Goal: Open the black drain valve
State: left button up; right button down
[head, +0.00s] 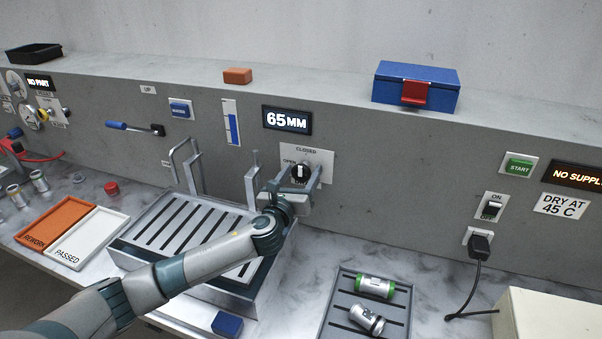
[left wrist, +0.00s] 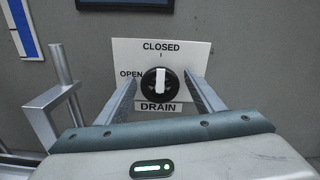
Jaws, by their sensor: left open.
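The black drain valve (head: 300,173) is a round knob with a white bar handle on a white wall plate marked CLOSED at the top and OPEN at the left. In the left wrist view the valve (left wrist: 157,86) has its white bar upright, pointing toward CLOSED. My left gripper (head: 290,190) is in front of the plate. In the left wrist view its open fingers (left wrist: 160,92) stand on either side of the knob with a gap to each side; contact cannot be seen. My right gripper is not in view.
A slatted metal basin (head: 130,252) with upright metal brackets (head: 190,168) stands below and left of the valve. A 65MM display (head: 287,121) is above the plate. A tray (head: 335,310) with two cylinders (head: 375,287) lies to the right. A blue block (head: 227,324) sits in front of the basin.

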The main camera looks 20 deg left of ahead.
pick_arm(q)
jog(key=c, duration=0.9)
jog(key=shift+c, duration=0.8)
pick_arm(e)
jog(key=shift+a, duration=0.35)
